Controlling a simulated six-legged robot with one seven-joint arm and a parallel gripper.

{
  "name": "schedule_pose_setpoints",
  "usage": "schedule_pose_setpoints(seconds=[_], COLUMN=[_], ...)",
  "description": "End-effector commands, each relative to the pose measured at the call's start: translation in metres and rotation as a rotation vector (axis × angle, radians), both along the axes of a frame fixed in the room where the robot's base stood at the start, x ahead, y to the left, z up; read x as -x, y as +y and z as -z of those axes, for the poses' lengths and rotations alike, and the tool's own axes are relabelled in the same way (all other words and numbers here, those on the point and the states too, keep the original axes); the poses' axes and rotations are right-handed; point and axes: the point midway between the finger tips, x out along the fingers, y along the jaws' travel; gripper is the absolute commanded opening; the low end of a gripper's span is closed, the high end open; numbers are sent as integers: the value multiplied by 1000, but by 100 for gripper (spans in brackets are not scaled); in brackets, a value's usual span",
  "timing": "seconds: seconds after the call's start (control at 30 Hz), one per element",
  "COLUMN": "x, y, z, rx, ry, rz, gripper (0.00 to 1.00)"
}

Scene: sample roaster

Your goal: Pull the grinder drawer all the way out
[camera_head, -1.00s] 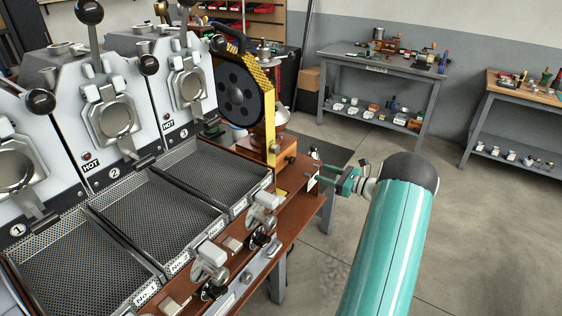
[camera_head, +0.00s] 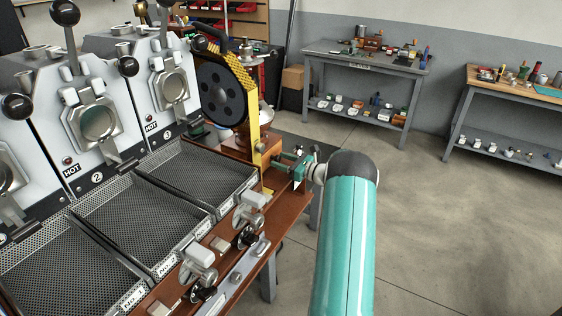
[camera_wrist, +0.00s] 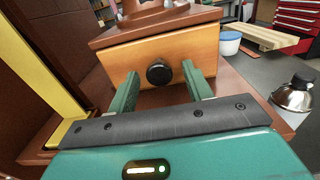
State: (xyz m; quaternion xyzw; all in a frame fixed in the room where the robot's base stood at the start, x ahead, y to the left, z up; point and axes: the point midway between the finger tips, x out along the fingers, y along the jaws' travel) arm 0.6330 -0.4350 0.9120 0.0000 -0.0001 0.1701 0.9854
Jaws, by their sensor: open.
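The grinder drawer (camera_wrist: 177,53) is an orange-brown wooden front with a round black knob (camera_wrist: 159,73), seen in the wrist view. It sits under the darker wooden top of the grinder (camera_wrist: 150,27), and it looks closed. My gripper (camera_wrist: 158,80) is open, with its two green fingers on either side of the knob. Whether they touch the knob cannot be told. In the head view my gripper (camera_head: 284,160) reaches in from the right to the grinder base (camera_head: 265,147), where my fingers partly hide the drawer.
A yellow guard (camera_head: 252,135) with a black wheel stands just left of the grinder. Mesh cooling trays (camera_head: 205,172) lie left on the brown bench (camera_head: 283,205). In the wrist view a metal lamp-like object (camera_wrist: 294,95) is at right. Open floor lies right of the bench.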

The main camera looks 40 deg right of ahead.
Motion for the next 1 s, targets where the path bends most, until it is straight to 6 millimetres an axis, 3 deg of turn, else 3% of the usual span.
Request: schedule_pose_setpoints(seconds=[0.33, 0.6, 0.83, 1.0], x=[-6, -6, 4, 42], y=[2, 2, -2, -17], z=[0, 0, 0, 0], rx=[0, 0, 0, 0], ry=[0, 0, 1, 0], rz=[0, -1, 2, 6], gripper=[50, 0, 0, 0])
